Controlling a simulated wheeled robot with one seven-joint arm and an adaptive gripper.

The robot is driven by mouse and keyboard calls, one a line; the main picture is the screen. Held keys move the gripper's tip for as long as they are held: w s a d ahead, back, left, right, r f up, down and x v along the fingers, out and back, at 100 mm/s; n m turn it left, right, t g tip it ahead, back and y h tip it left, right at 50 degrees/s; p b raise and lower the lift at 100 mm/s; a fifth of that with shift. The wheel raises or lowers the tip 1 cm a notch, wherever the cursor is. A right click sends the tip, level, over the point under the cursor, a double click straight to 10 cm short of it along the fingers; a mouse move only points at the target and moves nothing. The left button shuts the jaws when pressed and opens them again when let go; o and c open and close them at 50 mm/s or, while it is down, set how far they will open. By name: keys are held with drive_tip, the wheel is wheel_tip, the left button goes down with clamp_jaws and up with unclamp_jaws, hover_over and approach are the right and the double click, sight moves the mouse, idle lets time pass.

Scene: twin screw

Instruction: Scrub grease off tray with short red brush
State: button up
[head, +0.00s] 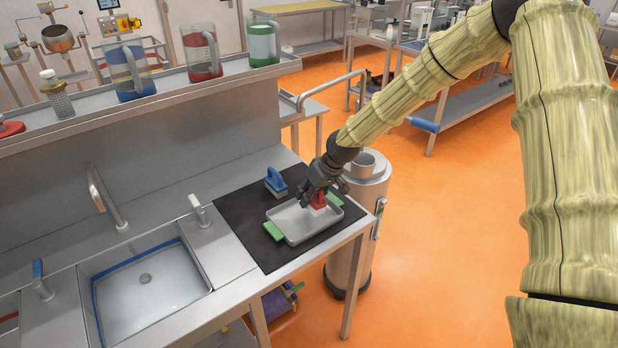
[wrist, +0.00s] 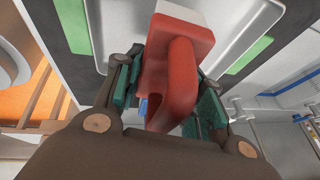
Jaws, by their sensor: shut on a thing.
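A grey metal tray (head: 294,226) with green end handles (head: 273,231) lies on a black mat (head: 230,206) on the steel counter. My gripper (head: 320,192) is over the tray's right part, shut on a short red brush (head: 319,200). In the wrist view the brush (wrist: 172,62) sits between the finger pads of my gripper (wrist: 172,100), with its pale bristle end toward the tray (wrist: 230,30). I cannot tell whether the bristles touch the tray. No grease is clear to see. A blue brush (head: 276,181) stands on the mat behind the tray.
A sink (head: 146,285) with a tap (head: 105,197) is to the left. Jugs (head: 200,55) stand on the raised shelf (head: 170,88) behind. A steel cylindrical bin (head: 352,235) stands at the counter's right end. Orange floor is open to the right.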

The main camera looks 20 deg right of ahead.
wheel_tip(320, 180, up, 3)
drive_tip(key=shift+w+f+p, duration=0.15)
drive_tip(key=shift+f+p, duration=0.05)
drive_tip(key=shift+p, duration=0.45)
drive_tip(key=shift+r+p, duration=0.45)
drive_tip(key=shift+r, duration=0.4)
